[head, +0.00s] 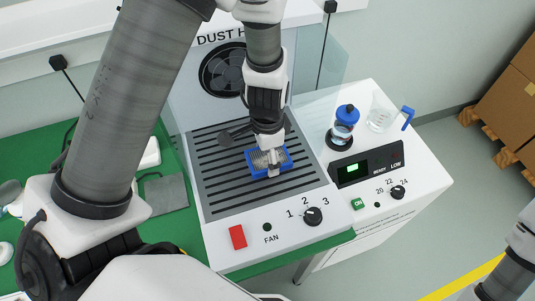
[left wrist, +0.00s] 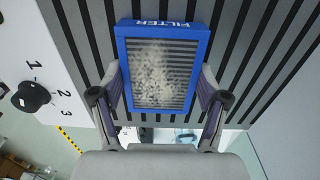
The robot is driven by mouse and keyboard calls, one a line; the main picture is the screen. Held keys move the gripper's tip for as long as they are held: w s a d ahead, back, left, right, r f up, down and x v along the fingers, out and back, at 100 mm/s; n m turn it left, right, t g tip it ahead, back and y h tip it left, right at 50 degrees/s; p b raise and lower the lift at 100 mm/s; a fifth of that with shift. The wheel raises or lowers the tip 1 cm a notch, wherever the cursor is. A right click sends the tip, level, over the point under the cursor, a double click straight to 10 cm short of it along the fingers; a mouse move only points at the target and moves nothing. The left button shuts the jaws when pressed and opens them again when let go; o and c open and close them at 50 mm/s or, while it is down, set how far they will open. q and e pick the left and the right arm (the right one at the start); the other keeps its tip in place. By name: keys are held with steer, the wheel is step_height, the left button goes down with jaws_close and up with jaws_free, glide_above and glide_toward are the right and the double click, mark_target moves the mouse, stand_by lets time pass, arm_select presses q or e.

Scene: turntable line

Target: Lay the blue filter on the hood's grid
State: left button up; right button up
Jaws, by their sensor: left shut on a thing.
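The blue filter (head: 285,153) has a blue frame around pleated, dusty grey media. It also shows in the left wrist view (left wrist: 162,28), with the word FILTER on its frame. My left gripper (head: 270,166) is shut on the filter's two opposite sides. The filter is over the middle-right part of the hood's grid (head: 235,188), a grey panel with dark slots. I cannot tell whether it touches the grid. The dust hood's fan (head: 222,68) is behind the grid. My right gripper is not in view; only part of that arm shows at the lower right.
The front panel has a red switch (head: 237,237) and a fan knob (head: 313,216). At right are a blue-topped glass vessel (head: 345,118) and a clear jug (head: 381,117). The grid's near part is clear.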

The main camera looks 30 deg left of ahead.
arm_select(q)
steer(key=shift+a, duration=0.2)
steer(key=shift+s+d+r, duration=0.35)
steer(key=shift+s+d, duration=0.45)
steer(key=shift+d+b, duration=0.15)
steer(key=shift+b, duration=0.25)
steer(key=shift+w+f, duration=0.2)
steer(key=shift+f, duration=0.1)
steer(key=o, duration=1.4)
steer(key=shift+w+a+f, duration=0.1)
steer(key=shift+w+a, duration=0.15)
steer(key=shift+o, duration=0.6)
steer(key=shift+a, duration=0.1)
steer(key=shift+s+d+r, duration=0.2)
steer(key=shift+s+d, duration=0.1)
steer(key=shift+d, duration=0.05)
steer(key=shift+w+r, duration=0.1)
steer(key=shift+r, duration=0.05)
steer(key=shift+w+a+r+p, duration=0.1)
steer(key=shift+r+p, duration=0.4)
steer(key=shift+p, duration=0.25)
step_height(320, 180, up, 11)
steer(key=shift+r+b, duration=0.15)
steer(key=shift+b, duration=0.3)
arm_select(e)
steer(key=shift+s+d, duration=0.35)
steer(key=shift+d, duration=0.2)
